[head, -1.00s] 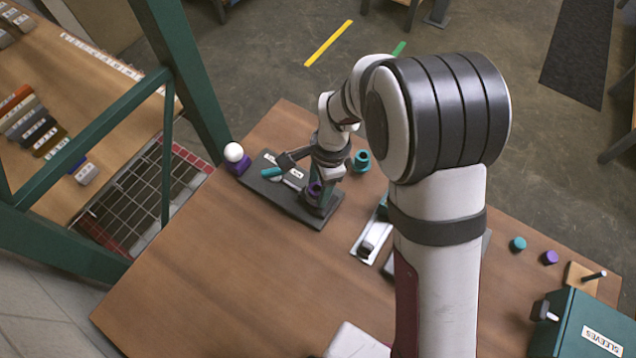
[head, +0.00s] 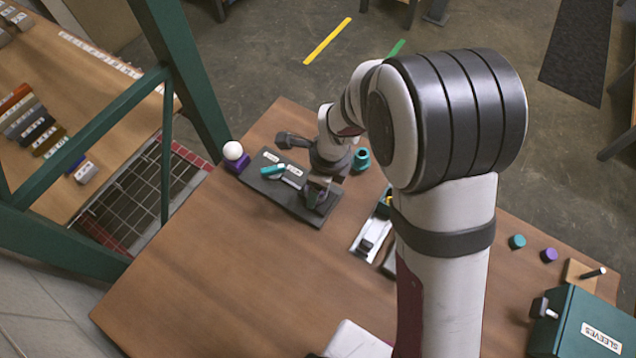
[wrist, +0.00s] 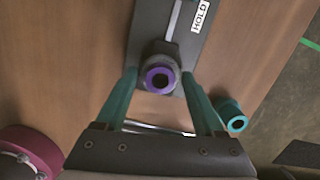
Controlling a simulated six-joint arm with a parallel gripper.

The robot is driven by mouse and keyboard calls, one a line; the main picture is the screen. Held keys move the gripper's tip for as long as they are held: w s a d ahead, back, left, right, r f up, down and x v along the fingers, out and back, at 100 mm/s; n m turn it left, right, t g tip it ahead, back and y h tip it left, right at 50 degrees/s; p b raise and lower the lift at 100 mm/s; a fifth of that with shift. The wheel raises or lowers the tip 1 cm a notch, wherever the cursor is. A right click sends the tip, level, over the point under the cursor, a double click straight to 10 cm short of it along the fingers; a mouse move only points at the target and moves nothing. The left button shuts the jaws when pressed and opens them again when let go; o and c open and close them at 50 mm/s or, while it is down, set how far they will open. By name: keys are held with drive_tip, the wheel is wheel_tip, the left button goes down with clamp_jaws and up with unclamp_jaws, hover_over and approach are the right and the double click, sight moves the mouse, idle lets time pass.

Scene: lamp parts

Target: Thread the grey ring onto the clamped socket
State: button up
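The clamped socket (wrist: 160,70) shows in the wrist view as a purple round rim with a dark hole. It stands at the near end of a dark fixture plate (wrist: 150,30). A grey collar (wrist: 178,66), which looks like the grey ring, surrounds the purple rim; how far down it sits cannot be told. In the head view the fixture (head: 290,205) is at the table's far left, and my wrist partly covers the socket.
A teal ring-shaped part (head: 361,159) stands right of the fixture. A white ball on a purple base (head: 236,154) stands to its left. Metal trays (head: 368,238) lie to the right. A green sleeves box (head: 590,325) is at the right. The front-left tabletop is clear.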

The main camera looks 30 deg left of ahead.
drive_tip(key=shift+o, duration=1.2)
wheel_tip(320, 180, up, 16)
drive_tip(key=d, duration=0.2)
drive_tip(key=s+d+r+n, duration=0.1)
drive_tip(key=d+n, duration=0.1)
drive_tip(key=d, duration=0.5)
drive_tip(key=s+d+r+n, duration=0.1)
drive_tip(key=d+r+n, duration=0.1)
drive_tip(key=d, duration=0.5)
drive_tip(key=s+d+f+n, duration=0.1)
drive_tip(key=s+d+n, duration=0.5)
drive_tip(key=s+d, duration=0.3)
drive_tip(key=shift+s+d+f, duration=0.25)
drive_tip(key=shift+s+f, duration=0.05)
drive_tip(key=shift+s, duration=0.6)
